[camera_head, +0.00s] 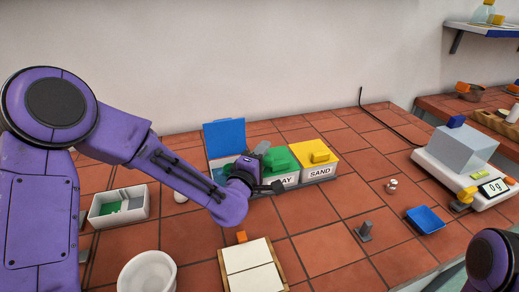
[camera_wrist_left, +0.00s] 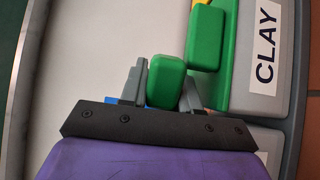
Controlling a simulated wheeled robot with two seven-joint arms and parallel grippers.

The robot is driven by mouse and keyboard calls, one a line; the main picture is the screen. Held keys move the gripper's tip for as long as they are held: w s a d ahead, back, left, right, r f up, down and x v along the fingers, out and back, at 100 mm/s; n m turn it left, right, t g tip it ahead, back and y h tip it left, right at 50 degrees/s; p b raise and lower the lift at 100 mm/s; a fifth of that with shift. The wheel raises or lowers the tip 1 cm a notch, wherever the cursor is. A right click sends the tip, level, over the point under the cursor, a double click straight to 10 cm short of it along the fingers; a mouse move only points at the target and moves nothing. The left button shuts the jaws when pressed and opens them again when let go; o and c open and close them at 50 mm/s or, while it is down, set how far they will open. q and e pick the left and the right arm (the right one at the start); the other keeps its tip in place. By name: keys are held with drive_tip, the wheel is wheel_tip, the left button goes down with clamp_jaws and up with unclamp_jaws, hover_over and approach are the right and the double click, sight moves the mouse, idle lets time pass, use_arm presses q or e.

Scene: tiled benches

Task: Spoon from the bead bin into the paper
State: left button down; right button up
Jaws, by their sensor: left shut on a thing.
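My left gripper (camera_head: 264,170) is over the row of bins at the back. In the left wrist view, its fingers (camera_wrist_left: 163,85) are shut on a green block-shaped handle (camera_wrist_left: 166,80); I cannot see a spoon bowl. The leftmost bin has its blue lid (camera_head: 224,137) standing open, and my arm hides its front label and most of its inside. Two cream panels, possibly the paper (camera_head: 250,256), lie in a wooden frame at the front. My right gripper is out of view.
The green-lidded CLAY bin (camera_head: 283,160) and yellow-lidded SAND bin (camera_head: 314,155) adjoin the open bin. A white divided tray (camera_head: 97,211) and white bowl (camera_head: 127,279) stand left. A blue dish (camera_head: 425,220) and scale (camera_head: 440,172) reading 0 g stand right.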

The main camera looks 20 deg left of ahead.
use_arm(q)
drive_tip(key=shift+w+d+r+p, duration=0.1)
drive_tip(key=shift+w+r+p, duration=0.05)
drive_tip(key=shift+r+p, duration=0.35)
drive_tip(key=shift+w+d+r+p, duration=0.1)
drive_tip(key=shift+r+p, duration=0.3)
drive_tip(key=shift+p, duration=0.1)
drive_tip(key=shift+s+a+r, duration=0.15)
drive_tip(key=shift+s+r, duration=0.05)
drive_tip(key=shift+r, duration=0.05)
drive_tip(key=shift+w+a+r+n, duration=0.2)
drive_tip(key=shift+r+n, duration=0.25)
drive_tip(key=shift+n, duration=0.25)
drive_tip(key=shift+s+r, duration=0.1)
drive_tip(key=shift+s, duration=0.05)
drive_tip(key=shift+d+f+m, duration=0.3)
drive_tip(key=shift+f+m, duration=0.2)
drive_tip(key=shift+m, duration=0.2)
drive_tip(key=shift+r, duration=0.1)
wheel_tip(320, 180, up, 4)
drive_tip(key=p, duration=0.3)
